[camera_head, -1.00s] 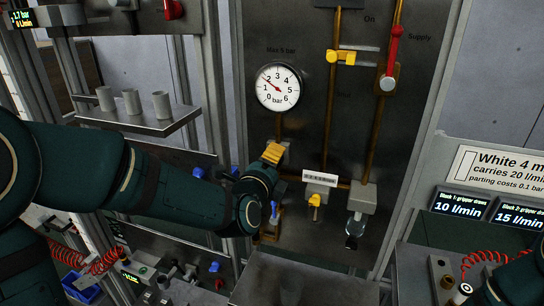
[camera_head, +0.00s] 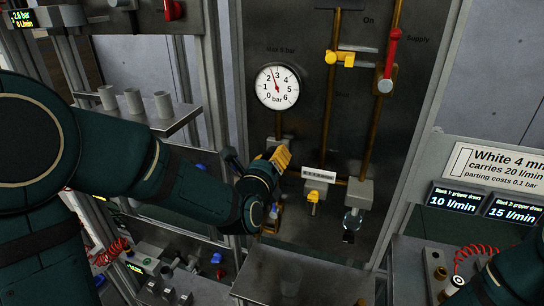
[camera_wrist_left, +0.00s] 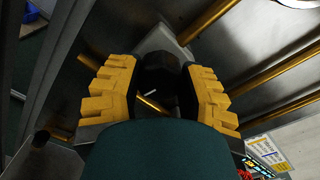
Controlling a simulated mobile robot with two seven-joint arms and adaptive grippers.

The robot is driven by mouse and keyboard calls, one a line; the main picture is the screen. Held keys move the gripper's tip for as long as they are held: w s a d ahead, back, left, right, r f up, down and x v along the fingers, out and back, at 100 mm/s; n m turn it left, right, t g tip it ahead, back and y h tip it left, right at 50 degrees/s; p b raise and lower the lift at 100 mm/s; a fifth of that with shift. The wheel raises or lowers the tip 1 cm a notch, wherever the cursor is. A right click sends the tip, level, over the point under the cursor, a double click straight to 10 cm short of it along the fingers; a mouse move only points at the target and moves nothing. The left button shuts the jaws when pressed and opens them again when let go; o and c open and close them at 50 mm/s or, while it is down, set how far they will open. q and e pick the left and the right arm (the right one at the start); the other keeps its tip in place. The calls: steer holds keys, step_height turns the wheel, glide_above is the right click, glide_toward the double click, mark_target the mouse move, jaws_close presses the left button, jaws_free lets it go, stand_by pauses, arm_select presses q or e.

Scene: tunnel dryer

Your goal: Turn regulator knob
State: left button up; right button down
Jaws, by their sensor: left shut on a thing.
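The black regulator knob (camera_wrist_left: 160,72) sits between the two yellow fingers of my left gripper (camera_wrist_left: 161,85) in the left wrist view. The gripper is shut on it. In the head view my left gripper (camera_head: 278,158) reaches the panel from the left, below the gauge, and hides the knob. The round white pressure gauge (camera_head: 277,87) has a red needle between 2 and 3 bar. The label "Max 5 bar" is above it. A small display (camera_head: 20,17) at the top left seems to read 2.6 bar. My right gripper is not in view.
A red supply lever (camera_head: 392,48) and a yellow valve handle (camera_head: 341,58) are on the brass pipes at upper right. A yellow tap (camera_head: 313,200) hangs beside my left gripper. A shelf (camera_head: 160,122) with three grey cups stands left. A steel ledge (camera_head: 290,275) lies below.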

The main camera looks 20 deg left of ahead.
arm_select(q)
steer(key=shift+r, duration=0.2)
steer(key=o, duration=1)
steer(key=shift+o, duration=1.2)
steer(key=shift+f, duration=0.1)
